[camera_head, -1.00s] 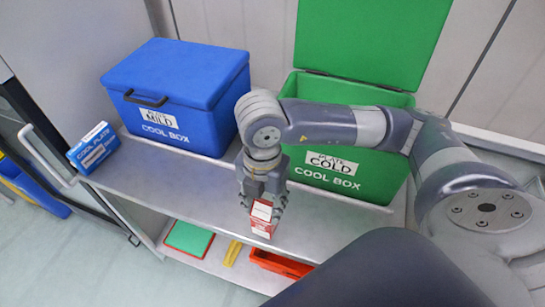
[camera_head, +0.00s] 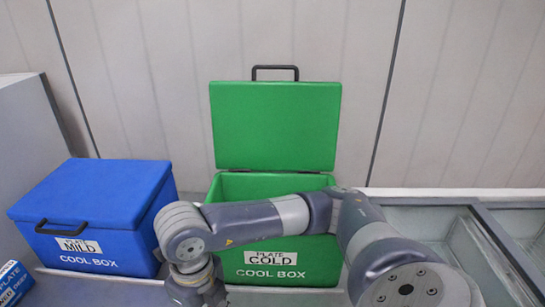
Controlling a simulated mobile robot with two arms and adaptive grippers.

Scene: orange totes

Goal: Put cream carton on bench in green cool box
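The green cool box (camera_head: 305,252) stands on the bench near the middle, labelled "PLATE COLD". Its lid (camera_head: 275,125) is open and upright at the back. My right arm comes in from the right and crosses in front of the box opening. My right gripper (camera_head: 198,288) is at the bottom edge, left of the green box. Its fingers are cut off by the frame, so I cannot see whether they hold anything. The cream carton is out of view now; a second ago a small red-and-white carton was between the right fingers. My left gripper is not in view.
A closed blue cool box (camera_head: 110,205), labelled "PLATE MILD", stands left of the green one. A blue cool plate box (camera_head: 12,282) is at the lower left corner. A glass-topped cabinet (camera_head: 430,228) is at the right. The wall is close behind.

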